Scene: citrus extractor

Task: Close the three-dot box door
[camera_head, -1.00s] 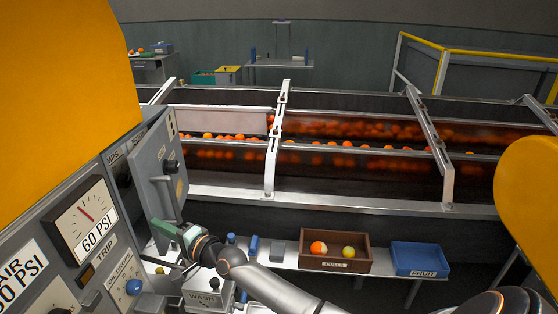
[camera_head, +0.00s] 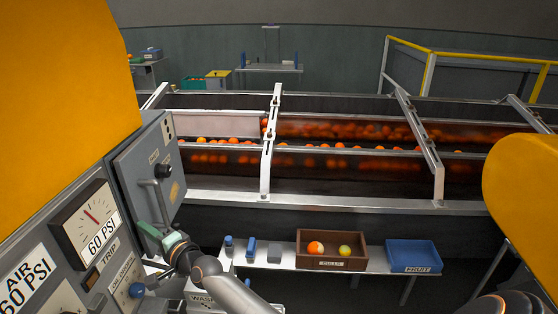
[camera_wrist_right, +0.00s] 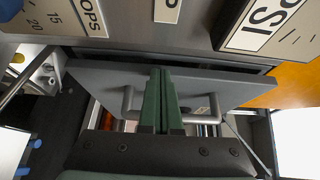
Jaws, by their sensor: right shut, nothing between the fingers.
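The grey box door (camera_head: 135,172) is at the left in the head view, on the grey control cabinet. It bears a dark knob, a long bar handle (camera_head: 161,203) and a small label with dots near its top right corner. In the right wrist view the door (camera_wrist_right: 225,88) stands slightly apart from the cabinet front, with a dark gap along its edge. My right gripper (camera_head: 158,236) has green fingers, shut and empty, at the door's lower part by the handle. In the wrist view the fingers (camera_wrist_right: 161,72) overlap the door; contact is unclear. My left gripper is out of view.
The cabinet carries a pressure gauge (camera_head: 90,217) and a blue knob (camera_head: 137,290). A low bench holds a brown box (camera_head: 331,263) with fruit and a blue tray (camera_head: 414,257). A conveyor with oranges runs behind. Yellow housings flank the view.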

